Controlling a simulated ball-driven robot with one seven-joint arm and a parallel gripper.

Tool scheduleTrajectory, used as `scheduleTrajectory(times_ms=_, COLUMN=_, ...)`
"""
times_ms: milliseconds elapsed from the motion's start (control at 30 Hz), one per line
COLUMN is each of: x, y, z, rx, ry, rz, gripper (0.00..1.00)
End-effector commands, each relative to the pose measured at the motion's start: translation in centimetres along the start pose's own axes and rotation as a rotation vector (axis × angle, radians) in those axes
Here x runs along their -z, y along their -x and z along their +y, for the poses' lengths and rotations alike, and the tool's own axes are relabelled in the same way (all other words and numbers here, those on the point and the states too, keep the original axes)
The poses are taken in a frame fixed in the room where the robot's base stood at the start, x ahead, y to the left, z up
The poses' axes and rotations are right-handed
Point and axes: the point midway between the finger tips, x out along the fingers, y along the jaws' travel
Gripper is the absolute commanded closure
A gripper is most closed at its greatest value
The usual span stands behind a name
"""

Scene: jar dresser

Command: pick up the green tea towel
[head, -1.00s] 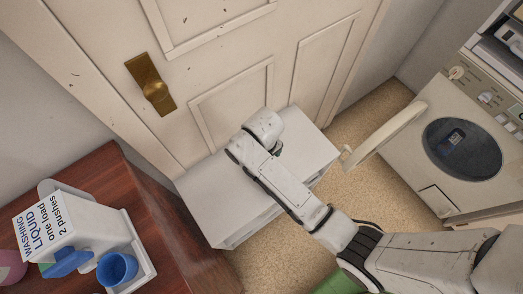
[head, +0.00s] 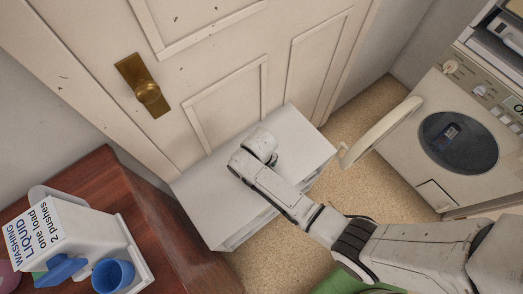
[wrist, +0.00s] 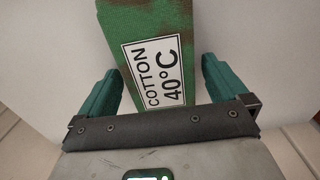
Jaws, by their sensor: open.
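In the wrist view, the green tea towel (wrist: 150,18) shows as a green, brown-blotched flat piece with a white label reading "COTTON 40°C". It lies between and beyond the two teal fingers of my gripper (wrist: 156,60). The fingers are wide apart, with a gap to the cloth on each side. Its lower end is hidden behind the dark bar of my gripper. In the head view, my wrist is over the white cabinet (head: 205,200) and hides most of the gripper; I cannot make out the towel there.
A wooden dresser (head: 95,185) at lower left holds a washing-liquid bottle (head: 85,232) and a blue cup (head: 113,275). A door with a brass knob (head: 147,92) is behind the cabinet. A washing machine (head: 440,120) stands right. A green surface (head: 345,282) shows at the bottom edge.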

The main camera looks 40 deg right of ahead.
Motion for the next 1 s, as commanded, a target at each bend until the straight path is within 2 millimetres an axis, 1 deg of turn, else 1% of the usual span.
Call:
scheduleTrajectory(times_ms=67, x=0.00, y=0.02, z=0.00, rx=0.000, ry=0.000, rz=0.000, gripper=0.00)
scheduleTrajectory(times_ms=600, x=-0.02, y=0.03, z=0.00, rx=0.000, ry=0.000, rz=0.000, gripper=0.51)
scheduleTrajectory(times_ms=633, x=-0.01, y=0.05, z=0.00, rx=0.000, ry=0.000, rz=0.000, gripper=0.52)
scheduleTrajectory(times_ms=867, x=0.00, y=0.11, z=-0.01, rx=0.000, ry=0.000, rz=0.000, gripper=0.52)
scheduleTrajectory(times_ms=1000, x=0.02, y=0.67, z=-0.02, rx=0.000, ry=0.000, rz=0.001, gripper=0.52)
